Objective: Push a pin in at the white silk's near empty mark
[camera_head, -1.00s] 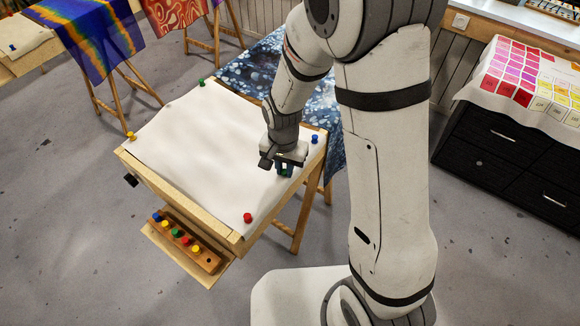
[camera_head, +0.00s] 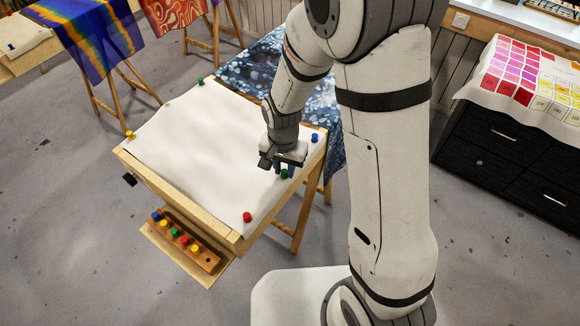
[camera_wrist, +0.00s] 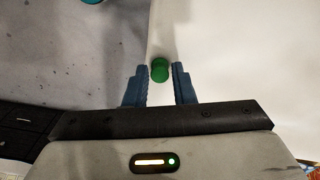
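The white silk (camera_head: 195,145) lies over a wooden frame (camera_head: 189,190). A green pin (camera_head: 284,174) stands upright at the silk's right edge, between a red pin (camera_head: 247,217) and a blue pin (camera_head: 314,138). My gripper (camera_head: 284,169) is just above the green pin. In the wrist view, the green pin (camera_wrist: 160,70) sits between the two blue fingertips of my gripper (camera_wrist: 160,82), with a narrow gap at each side. The gripper is open. The mark under the pin is hidden.
A wooden pin rack (camera_head: 208,262) with several coloured pins hangs at the frame's near side. A green pin (camera_head: 201,80) and a yellow pin (camera_head: 130,135) stand at the silk's far corners. A blue patterned cloth (camera_head: 240,72) lies behind. Black drawers (camera_head: 505,150) stand at right.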

